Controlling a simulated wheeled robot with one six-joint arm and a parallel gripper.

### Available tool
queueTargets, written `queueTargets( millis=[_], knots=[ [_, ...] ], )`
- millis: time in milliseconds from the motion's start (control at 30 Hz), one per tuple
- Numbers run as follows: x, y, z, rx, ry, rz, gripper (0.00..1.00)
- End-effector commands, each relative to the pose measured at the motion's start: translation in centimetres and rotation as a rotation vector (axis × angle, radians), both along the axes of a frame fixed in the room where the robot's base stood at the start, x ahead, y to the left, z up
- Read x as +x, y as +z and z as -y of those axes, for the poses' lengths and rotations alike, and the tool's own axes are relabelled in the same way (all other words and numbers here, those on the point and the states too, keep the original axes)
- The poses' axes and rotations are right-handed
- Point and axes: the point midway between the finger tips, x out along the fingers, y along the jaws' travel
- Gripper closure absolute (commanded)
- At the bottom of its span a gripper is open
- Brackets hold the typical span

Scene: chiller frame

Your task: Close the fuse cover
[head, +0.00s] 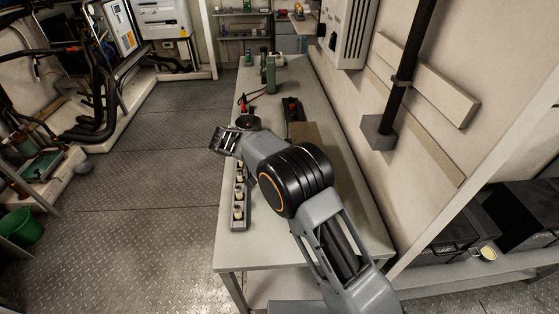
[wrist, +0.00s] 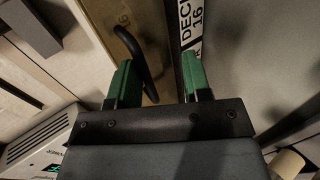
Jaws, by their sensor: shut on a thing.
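My gripper (wrist: 157,78) shows its two green fingers in the wrist view, set apart on either side of a brown, see-through panel (wrist: 152,50) with a curved black handle. This panel looks like the fuse cover, and the gripper is shut on it. How the fingers touch it is hard to make out. In the head view my gripper (head: 226,139) is over the left edge of the workbench, and the cover cannot be made out there. A grey fuse strip (head: 239,222) with several pale round fuses lies along that edge, partly hidden by my arm.
The workbench (head: 320,235) is clear at its near end. A dark box with a red button (head: 292,108) and a brown board (head: 306,134) lie beyond my arm. A green bottle (head: 270,75) stands farther back. The wall with a black pipe (head: 405,65) bounds the right.

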Motion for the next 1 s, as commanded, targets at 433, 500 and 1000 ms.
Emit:
queueTargets(
  millis=[433, 500, 1000],
  knots=[
    [0.0, -0.6, 0.2, 0.009, -0.005, -0.010, 0.64],
    [0.0, -0.6, 0.2, 0.008, -0.005, -0.009, 0.64],
    [-0.4, 2.8, -4.8, 0.010, 0.002, -0.002, 0.64]
  ],
)
